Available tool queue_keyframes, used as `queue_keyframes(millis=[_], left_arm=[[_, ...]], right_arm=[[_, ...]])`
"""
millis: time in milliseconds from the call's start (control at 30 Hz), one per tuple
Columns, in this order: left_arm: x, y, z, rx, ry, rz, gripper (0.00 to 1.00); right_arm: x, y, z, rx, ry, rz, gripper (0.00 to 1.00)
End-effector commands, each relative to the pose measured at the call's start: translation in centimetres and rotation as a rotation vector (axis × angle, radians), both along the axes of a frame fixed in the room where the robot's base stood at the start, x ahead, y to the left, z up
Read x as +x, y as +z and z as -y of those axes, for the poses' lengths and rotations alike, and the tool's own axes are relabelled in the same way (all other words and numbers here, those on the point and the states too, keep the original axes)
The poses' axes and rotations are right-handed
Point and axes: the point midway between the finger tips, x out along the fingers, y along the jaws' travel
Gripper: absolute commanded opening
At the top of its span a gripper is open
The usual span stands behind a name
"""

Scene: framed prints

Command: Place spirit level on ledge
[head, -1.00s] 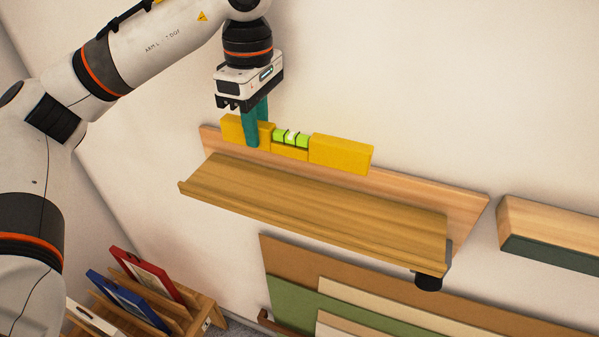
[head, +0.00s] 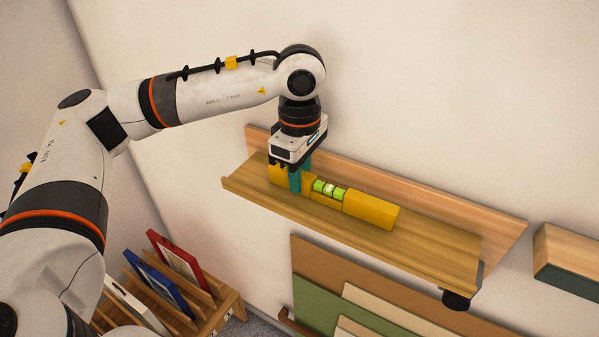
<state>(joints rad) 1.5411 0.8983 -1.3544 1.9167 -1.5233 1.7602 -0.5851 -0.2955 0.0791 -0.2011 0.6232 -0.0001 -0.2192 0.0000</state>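The yellow spirit level (head: 371,209) with a green vial shows in the head view, low over the wooden ledge (head: 442,245). It lies lengthwise along the ledge, at its left and middle part. I cannot tell whether its underside touches the ledge. My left gripper (head: 300,184) points down with its teal fingers around the level's left part, shut on it. The fingers hide a piece of the level. My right gripper is not in view.
A wooden block with a dark underside (head: 572,252) is on the wall to the right. Boards (head: 345,285) lean below the ledge. A wooden rack (head: 225,300) with several frames stands at lower left. The ledge's right part is clear.

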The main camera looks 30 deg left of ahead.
Motion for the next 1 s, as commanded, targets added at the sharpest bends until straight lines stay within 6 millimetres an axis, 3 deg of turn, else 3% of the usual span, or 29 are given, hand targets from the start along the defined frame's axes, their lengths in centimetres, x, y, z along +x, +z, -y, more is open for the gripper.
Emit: queue_keyframes(millis=[33,133,533,1000], left_arm=[[0.0,-0.1,0.0,0.0,0.0,0.0,0.28],[0.0,0.0,0.0,0.0,0.0,-0.001,0.43],[0.1,0.7,0.0,0.0,0.0,0.002,0.43],[0.1,9.9,0.1,-0.001,0.0,0.003,0.43]], right_arm=[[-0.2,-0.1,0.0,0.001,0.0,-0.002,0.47],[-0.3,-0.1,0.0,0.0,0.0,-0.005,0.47],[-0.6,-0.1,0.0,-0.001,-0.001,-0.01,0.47],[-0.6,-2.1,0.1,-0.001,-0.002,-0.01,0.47]])
